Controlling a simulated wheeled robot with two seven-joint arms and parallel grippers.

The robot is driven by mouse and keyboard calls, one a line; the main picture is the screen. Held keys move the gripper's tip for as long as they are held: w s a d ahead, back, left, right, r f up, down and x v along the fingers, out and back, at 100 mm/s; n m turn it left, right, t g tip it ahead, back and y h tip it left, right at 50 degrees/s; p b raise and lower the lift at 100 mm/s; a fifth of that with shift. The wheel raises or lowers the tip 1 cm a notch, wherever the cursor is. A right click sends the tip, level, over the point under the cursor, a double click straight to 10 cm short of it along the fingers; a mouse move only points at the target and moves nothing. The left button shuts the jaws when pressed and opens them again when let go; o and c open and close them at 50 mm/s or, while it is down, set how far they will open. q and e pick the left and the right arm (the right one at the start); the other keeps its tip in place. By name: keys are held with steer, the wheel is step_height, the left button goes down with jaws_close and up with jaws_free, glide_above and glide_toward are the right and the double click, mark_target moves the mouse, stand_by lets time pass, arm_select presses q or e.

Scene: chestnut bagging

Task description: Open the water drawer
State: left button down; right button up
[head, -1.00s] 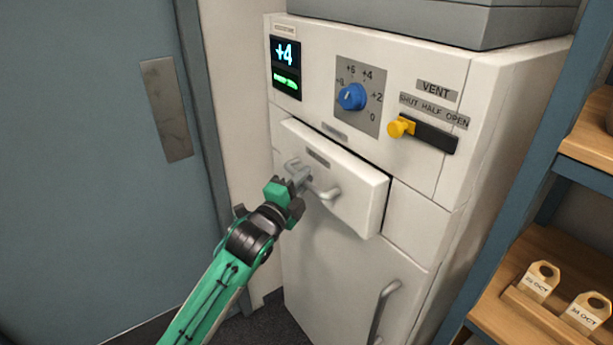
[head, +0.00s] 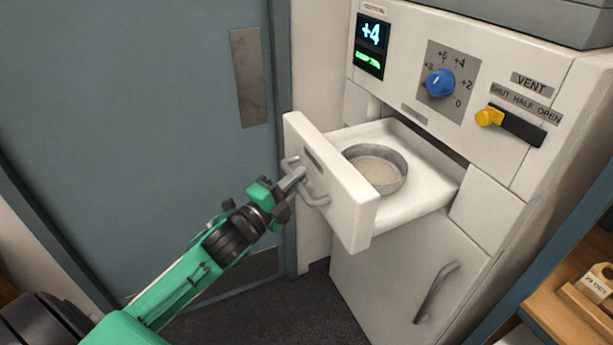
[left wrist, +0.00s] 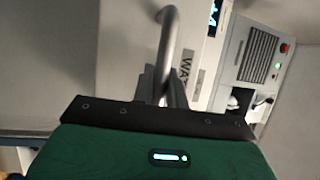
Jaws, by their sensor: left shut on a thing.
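The water drawer (head: 335,190) is a white drawer in the white cabinet, and it stands well out from the cabinet front. Inside it sits a round grey metal dish (head: 377,170) with pale contents. My left gripper (head: 294,180) is shut on the drawer's grey bar handle (head: 316,197). In the left wrist view the handle (left wrist: 168,50) rises from between the fingers, beside a label reading "WAT" (left wrist: 185,68) that is partly hidden. My right gripper is in neither view.
The cabinet front holds a display reading +4 (head: 372,45), a blue dial (head: 439,83) and a yellow vent lever (head: 490,117). A lower door with its own handle (head: 436,293) is below. A blue-grey door (head: 150,130) stands left; wooden shelving (head: 570,310) stands right.

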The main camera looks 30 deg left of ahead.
arm_select(q)
steer(key=shift+s+a, duration=0.1)
steer(key=shift+s, duration=0.05)
steer(key=shift+f, duration=0.1)
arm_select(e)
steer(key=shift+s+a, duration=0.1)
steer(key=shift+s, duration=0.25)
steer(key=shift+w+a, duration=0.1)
arm_select(q)
steer(key=c, duration=1.4)
jaws_free()
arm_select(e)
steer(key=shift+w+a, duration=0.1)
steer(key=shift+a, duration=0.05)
